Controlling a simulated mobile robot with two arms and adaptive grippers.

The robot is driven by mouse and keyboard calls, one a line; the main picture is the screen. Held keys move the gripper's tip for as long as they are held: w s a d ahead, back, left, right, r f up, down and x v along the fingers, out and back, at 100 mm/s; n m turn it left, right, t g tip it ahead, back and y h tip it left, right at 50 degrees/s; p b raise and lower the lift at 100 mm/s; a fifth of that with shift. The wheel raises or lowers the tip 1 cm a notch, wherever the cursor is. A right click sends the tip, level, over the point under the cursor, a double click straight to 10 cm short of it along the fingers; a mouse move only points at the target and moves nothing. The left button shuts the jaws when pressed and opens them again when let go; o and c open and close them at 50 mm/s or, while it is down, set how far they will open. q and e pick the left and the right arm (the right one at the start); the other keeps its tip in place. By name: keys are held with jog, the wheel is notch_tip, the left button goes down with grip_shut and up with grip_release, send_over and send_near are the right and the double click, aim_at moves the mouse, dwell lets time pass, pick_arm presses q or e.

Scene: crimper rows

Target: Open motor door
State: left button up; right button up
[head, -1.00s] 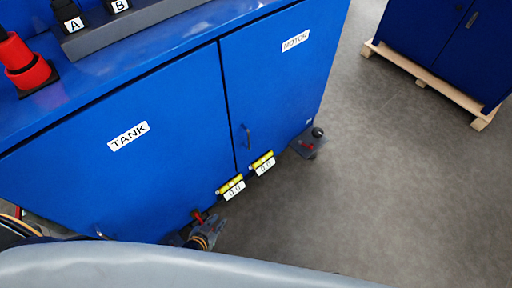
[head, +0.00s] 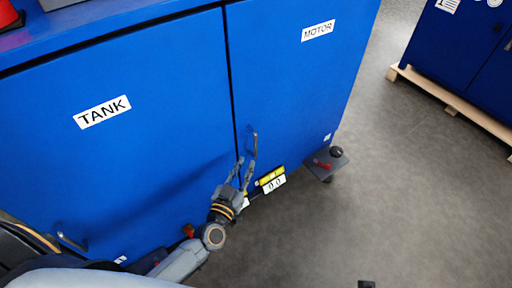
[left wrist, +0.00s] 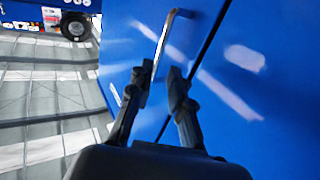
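The blue motor door (head: 290,90) is closed flush beside the tank door (head: 150,130), with a narrow dark seam between them. Its handle (head: 254,146) is a thin vertical bar near the seam; it also shows in the left wrist view (left wrist: 165,38). My left gripper (head: 246,168) is just below the handle, fingers pointing up at it. In the left wrist view, the gripper (left wrist: 159,75) has its fingers apart, and the lower end of the handle shows between the tips. Whether they touch it is unclear. My right gripper is not in view.
A dark foot plate (head: 326,164) juts from the cabinet corner. Another blue cabinet (head: 455,50) stands on a pallet at the right. The grey floor (head: 390,195) between is clear.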

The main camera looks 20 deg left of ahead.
aim_at(255, 148)
pick_arm(q)
jog(key=w, duration=0.2)
jog(key=w+b, duration=0.1)
jog(key=w, duration=0.5)
jog(key=shift+d+f, duration=0.1)
jog(key=shift+d, duration=0.2)
jog(key=shift+w, duration=0.5)
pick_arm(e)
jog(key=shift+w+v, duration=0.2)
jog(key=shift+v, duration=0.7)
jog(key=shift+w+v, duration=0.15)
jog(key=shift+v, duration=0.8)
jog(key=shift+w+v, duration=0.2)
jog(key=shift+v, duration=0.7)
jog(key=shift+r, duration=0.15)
pick_arm(q)
grip_shut()
